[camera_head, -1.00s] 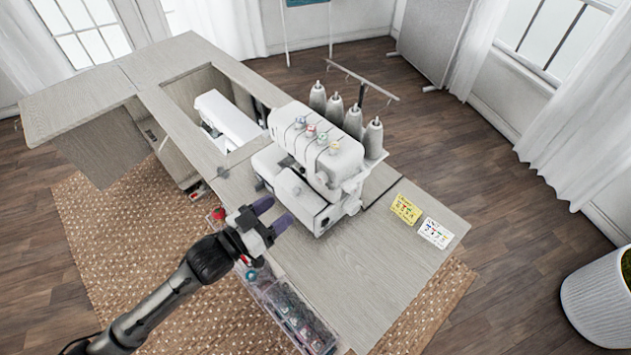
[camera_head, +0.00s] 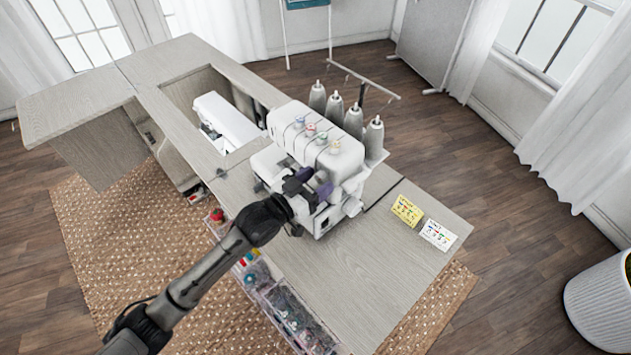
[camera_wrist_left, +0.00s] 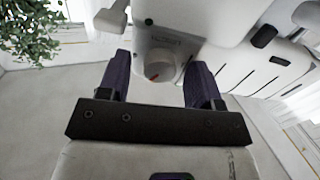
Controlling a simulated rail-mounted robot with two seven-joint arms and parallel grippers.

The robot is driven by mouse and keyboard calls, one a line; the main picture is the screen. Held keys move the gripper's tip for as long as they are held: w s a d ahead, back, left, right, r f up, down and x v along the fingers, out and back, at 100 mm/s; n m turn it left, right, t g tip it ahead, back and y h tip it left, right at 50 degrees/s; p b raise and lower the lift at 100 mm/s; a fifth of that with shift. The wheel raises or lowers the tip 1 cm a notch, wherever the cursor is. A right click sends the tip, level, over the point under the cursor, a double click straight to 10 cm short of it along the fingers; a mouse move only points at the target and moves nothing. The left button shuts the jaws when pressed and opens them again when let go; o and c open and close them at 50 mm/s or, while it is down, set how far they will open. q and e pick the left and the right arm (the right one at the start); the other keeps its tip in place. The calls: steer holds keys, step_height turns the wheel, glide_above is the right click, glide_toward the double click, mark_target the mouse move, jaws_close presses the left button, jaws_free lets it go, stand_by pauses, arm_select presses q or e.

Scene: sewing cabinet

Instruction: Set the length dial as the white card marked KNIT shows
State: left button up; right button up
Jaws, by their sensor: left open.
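The white serger (camera_head: 318,145) stands on the wooden cabinet top with colored dials on its upper front. My left gripper (camera_head: 314,182) is open, its dark purple fingers at the machine's lower right end. In the left wrist view, a pale round dial (camera_wrist_left: 160,66) with a red mark sits between the open fingers (camera_wrist_left: 160,80). The fingers flank it, and I cannot tell whether they touch it. Lettering above the dial is too blurred to read. The white card (camera_head: 438,234) lies right of the machine; its print is too small to read.
A yellow card (camera_head: 407,211) lies beside the white one. Thread cones (camera_head: 353,121) stand behind the serger. A second white machine (camera_head: 225,119) sits in the cabinet opening. Clear bins (camera_head: 297,318) line the front edge. The cabinet top (camera_head: 350,270) front right is bare.

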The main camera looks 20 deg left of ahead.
arm_select(q)
steer(key=shift+c, duration=0.2)
steer(key=c, duration=0.9)
steer(key=shift+r+m+p, duration=0.25)
steer(key=shift+m+p, duration=0.85)
steer(key=shift+p, duration=0.2)
steer(key=m+p, duration=0.3)
steer(key=shift+m, duration=0.3)
steer(key=m+p, duration=0.2)
steer(key=m, duration=0.1)
steer(key=shift+f, duration=0.1)
steer(key=shift+f+m+p, duration=0.1)
steer(key=shift+m+p, duration=0.45)
steer(key=shift+m, duration=0.95)
